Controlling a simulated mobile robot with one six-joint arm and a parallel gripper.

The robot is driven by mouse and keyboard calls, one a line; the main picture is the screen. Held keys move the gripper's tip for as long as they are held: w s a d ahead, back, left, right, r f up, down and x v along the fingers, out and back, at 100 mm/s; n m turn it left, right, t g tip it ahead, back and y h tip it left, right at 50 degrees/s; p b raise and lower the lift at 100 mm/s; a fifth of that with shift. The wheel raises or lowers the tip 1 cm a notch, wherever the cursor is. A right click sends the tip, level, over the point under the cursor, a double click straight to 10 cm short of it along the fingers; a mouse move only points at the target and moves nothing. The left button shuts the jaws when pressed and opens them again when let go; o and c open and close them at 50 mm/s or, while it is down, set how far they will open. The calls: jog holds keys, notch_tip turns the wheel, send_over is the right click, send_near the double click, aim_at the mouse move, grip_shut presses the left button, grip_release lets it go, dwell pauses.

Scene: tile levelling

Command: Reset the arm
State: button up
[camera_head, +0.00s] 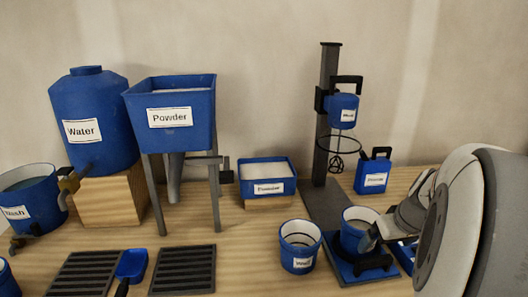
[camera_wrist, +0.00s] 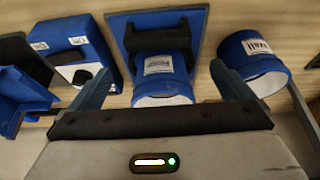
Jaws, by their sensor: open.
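My gripper (camera_head: 372,238) reaches in from the right, low over the table beside the mixing stand. In the wrist view my gripper (camera_wrist: 162,70) has its two fingers spread wide. A white-lined blue bucket (camera_head: 357,222) stands on the stand's blue base plate (camera_head: 340,264). In the wrist view this labelled bucket (camera_wrist: 162,68) shows between the fingers, with a dark holder (camera_wrist: 157,40) behind it. I cannot tell whether the fingers touch it.
The mixing stand (camera_head: 328,120) rises with its blue mixer (camera_head: 343,108) and whisk above the base. A blue jug (camera_head: 373,175) stands behind.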

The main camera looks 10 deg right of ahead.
jog(key=s+a+r+g+p, duration=0.1)
jog(key=s+a+r+p, duration=0.3)
jog(key=a+r+p, duration=0.7)
jog(key=s+a+r+p, duration=0.5)
jog(key=a+r+p, duration=0.6)
jog(key=r+p, duration=0.2)
jog(key=shift+a+g, duration=0.2)
jog(key=shift+g, duration=0.2)
